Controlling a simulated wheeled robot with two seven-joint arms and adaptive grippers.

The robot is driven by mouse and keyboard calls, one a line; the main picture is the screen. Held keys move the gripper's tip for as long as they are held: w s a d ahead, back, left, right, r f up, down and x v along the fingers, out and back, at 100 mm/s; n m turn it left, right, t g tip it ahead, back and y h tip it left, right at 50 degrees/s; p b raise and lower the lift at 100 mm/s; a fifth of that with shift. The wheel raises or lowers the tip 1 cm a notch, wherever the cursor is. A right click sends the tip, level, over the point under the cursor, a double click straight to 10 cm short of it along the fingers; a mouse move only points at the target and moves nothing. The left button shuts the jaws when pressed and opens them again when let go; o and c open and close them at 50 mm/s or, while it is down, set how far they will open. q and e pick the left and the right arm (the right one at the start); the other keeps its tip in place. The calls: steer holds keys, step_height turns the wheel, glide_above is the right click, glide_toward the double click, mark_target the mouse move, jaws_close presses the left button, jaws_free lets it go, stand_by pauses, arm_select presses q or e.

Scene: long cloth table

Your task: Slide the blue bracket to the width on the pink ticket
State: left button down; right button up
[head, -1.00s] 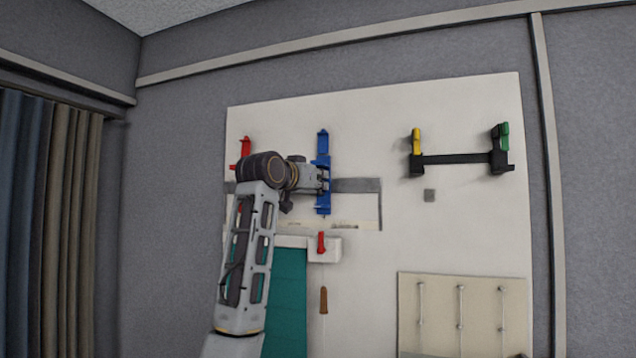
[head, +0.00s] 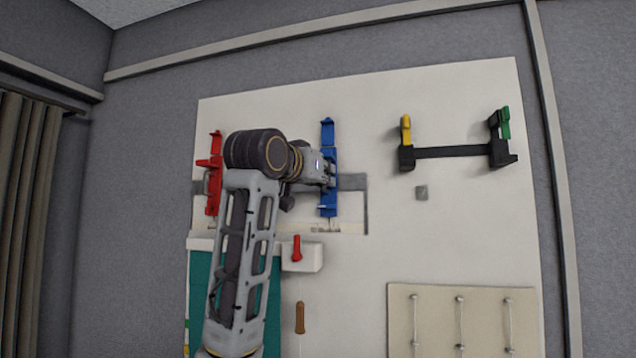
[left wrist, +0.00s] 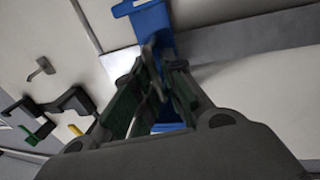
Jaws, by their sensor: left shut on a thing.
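The blue bracket (head: 328,132) stands upright across the grey rail (head: 354,186) on the white wall board, toward the rail's right end. It also shows in the left wrist view (left wrist: 152,24). The red bracket (head: 213,188) sits to its left, partly near my arm. My left gripper (head: 326,176) is shut on the middle of the blue bracket; its fingers also show in the left wrist view (left wrist: 156,88). A pale strip (head: 342,228) with small marks, too small to read, lies below the rail. I cannot make out a pink ticket. My right gripper is not in view.
A black bar (head: 450,152) with a yellow and a green clip juts out at upper right. Below are a red lever (head: 297,248) on a white block, teal cloth (head: 270,310), a brown handle (head: 300,317) and a hook panel (head: 435,310). The rail right of the blue bracket is clear.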

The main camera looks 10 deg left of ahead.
arm_select(q)
steer(key=shift+s+d+r, duration=0.1)
steer(key=shift+r, duration=0.05)
steer(key=c, duration=1.6)
jaws_free()
steer(key=shift+o, duration=0.2)
steer(key=v, duration=1.2)
